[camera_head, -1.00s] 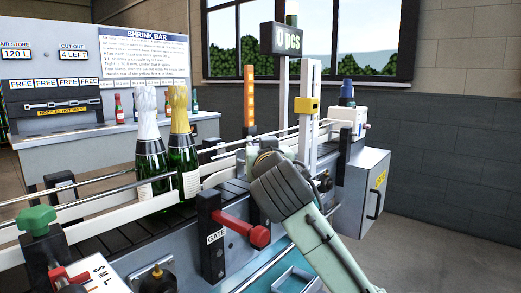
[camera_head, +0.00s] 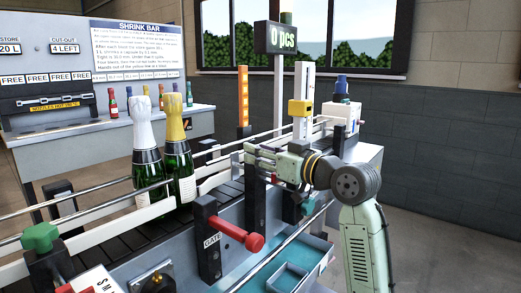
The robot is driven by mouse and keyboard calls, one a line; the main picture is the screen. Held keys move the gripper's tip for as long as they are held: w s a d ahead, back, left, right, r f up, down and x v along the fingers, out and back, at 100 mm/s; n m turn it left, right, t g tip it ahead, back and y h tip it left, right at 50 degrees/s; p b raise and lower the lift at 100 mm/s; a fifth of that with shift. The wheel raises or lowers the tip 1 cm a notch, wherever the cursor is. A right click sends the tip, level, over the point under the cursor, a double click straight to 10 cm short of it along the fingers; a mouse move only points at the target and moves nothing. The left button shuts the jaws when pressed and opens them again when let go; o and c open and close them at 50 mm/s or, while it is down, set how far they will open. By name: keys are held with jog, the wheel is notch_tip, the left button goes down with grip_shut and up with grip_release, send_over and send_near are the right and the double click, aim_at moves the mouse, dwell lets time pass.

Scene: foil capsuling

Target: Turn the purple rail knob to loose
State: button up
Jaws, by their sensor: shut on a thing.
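My gripper (camera_head: 256,157) reaches in from the right, its fingers lying level over the top of a dark post (camera_head: 255,200) beside the conveyor. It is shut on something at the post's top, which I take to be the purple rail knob. The knob's purple colour cannot be made out, as the fingers cover that spot. How far the knob is turned cannot be seen. A pale guide rail (camera_head: 105,222) runs along the conveyor.
Two foil-topped bottles, one white (camera_head: 147,155) and one gold (camera_head: 178,160), stand on the conveyor to the left. A red gate handle (camera_head: 238,234) juts out in front. A green knob (camera_head: 40,237) is at lower left. A yellow block (camera_head: 300,107) sits on a column behind.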

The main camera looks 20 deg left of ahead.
dwell(0.5)
jog(key=o, duration=1.2)
jog(key=shift+c, duration=0.2)
jog(key=v, duration=1.2)
jog(key=shift+w, duration=0.15)
